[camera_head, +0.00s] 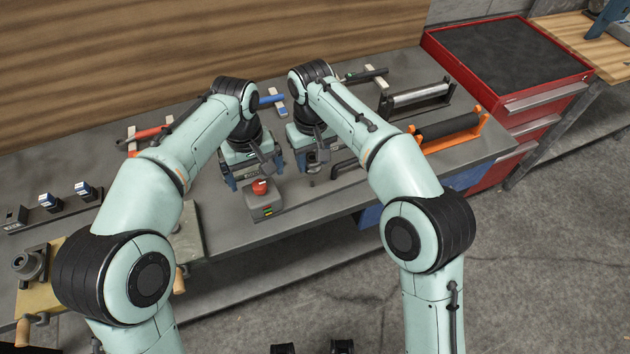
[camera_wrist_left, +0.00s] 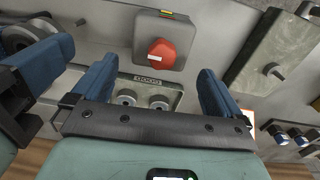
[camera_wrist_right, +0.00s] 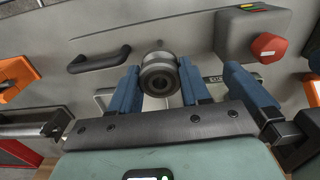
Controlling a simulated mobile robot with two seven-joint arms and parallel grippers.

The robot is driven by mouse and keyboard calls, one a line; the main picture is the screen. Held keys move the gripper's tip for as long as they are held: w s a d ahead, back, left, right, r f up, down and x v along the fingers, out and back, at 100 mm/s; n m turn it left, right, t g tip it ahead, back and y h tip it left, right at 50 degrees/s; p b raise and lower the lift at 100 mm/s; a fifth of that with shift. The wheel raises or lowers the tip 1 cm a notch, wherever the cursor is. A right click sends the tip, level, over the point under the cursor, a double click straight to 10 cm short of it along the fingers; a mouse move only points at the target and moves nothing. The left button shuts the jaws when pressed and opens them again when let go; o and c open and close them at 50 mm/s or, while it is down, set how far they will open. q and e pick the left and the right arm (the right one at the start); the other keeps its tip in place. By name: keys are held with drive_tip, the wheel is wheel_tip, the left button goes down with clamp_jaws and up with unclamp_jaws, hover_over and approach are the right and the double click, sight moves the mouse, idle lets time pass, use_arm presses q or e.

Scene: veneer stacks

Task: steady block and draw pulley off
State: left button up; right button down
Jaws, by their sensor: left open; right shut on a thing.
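The pulley (camera_wrist_right: 158,75) is a grey metal wheel with a dark centre. It sits between the blue fingers of my right gripper (camera_wrist_right: 158,92), which is shut on it; it also shows at the left of the left wrist view (camera_wrist_left: 17,38). The block (camera_wrist_left: 150,92) is a grey metal piece with a label and two round bolt heads. My left gripper (camera_wrist_left: 155,92) is open, its fingers on either side of the block with gaps visible. Both grippers are side by side in the head view, left (camera_head: 252,173) and right (camera_head: 314,158). Whether the pulley still touches the block's shaft is hidden.
A black handle (camera_wrist_right: 98,60) is near the pulley. Rollers in a black stand (camera_head: 415,97) and an orange stand (camera_head: 455,128) lie to the right.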

use_arm(q)
wheel_tip(320, 180, up, 4)
use_arm(e)
drive_tip(key=shift+r, duration=0.1)
drive_tip(key=r+p, duration=0.1)
drive_tip(key=r, duration=0.1)
drive_tip(key=w+r+p, duration=0.1)
drive_tip(key=r, duration=0.1)
drive_tip(key=r+p, duration=0.2)
drive_tip(key=shift+w+r, duration=0.15)
drive_tip(key=shift+w, duration=0.25)
use_arm(q)
wheel_tip(320, 180, up, 7)
drive_tip(key=shift+p, duration=0.35)
use_arm(e)
drive_tip(key=shift+w+r+t, duration=0.3)
drive_tip(key=shift+r, duration=0.2)
use_arm(q)
drive_tip(key=shift+f, duration=0.1)
use_arm(e)
drive_tip(key=shift+s, duration=0.15)
